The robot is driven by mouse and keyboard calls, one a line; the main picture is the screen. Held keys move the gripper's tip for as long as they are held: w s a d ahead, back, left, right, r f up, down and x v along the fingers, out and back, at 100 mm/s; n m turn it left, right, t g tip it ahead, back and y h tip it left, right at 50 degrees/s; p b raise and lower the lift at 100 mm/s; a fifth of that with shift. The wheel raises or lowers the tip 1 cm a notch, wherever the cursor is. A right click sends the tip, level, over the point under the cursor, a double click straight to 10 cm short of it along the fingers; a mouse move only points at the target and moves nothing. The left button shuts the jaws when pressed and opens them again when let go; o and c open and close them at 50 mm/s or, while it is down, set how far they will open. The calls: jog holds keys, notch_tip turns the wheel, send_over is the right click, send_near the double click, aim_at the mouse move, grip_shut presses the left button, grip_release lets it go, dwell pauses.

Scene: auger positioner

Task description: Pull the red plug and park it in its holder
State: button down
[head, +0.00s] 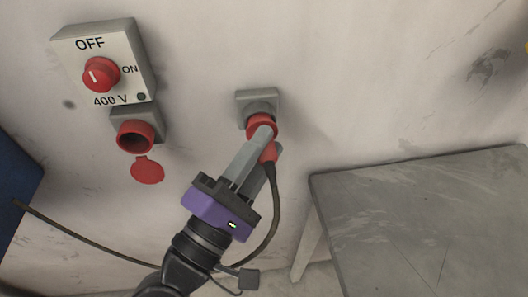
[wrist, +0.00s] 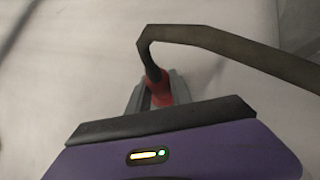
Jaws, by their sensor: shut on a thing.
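The red plug (head: 270,152) is between the fingers of my gripper (head: 262,142), which is shut on it. In the wrist view the plug's red body (wrist: 160,92) shows between the grey fingers, with its dark cable attached. The plug's red front collar (head: 262,124) is at the grey wall holder (head: 257,98), overlapping its dark round opening. The fingers partly hide the plug, so I cannot tell how deep it sits or whether it touches. A red wall socket (head: 135,136) at the left is empty, with its round red lid (head: 147,170) hanging open below.
Above the red socket is a 400 V switch box (head: 118,58) with a red knob (head: 101,75). The dark cable (head: 275,205) loops down beside my gripper and runs left. A grey table (head: 430,220) stands at the lower right. The wall between socket and holder is clear.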

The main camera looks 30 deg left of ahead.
jog(key=shift+w+a+b, duration=0.45)
jog(key=shift+w+b, duration=0.05)
jog(key=shift+w, duration=0.15)
jog(key=c, duration=1.1)
grip_release()
jog(key=b+v, duration=0.1)
jog(key=v, duration=0.7)
jog(key=shift+a+r, duration=0.1)
jog(key=shift+w, duration=0.1)
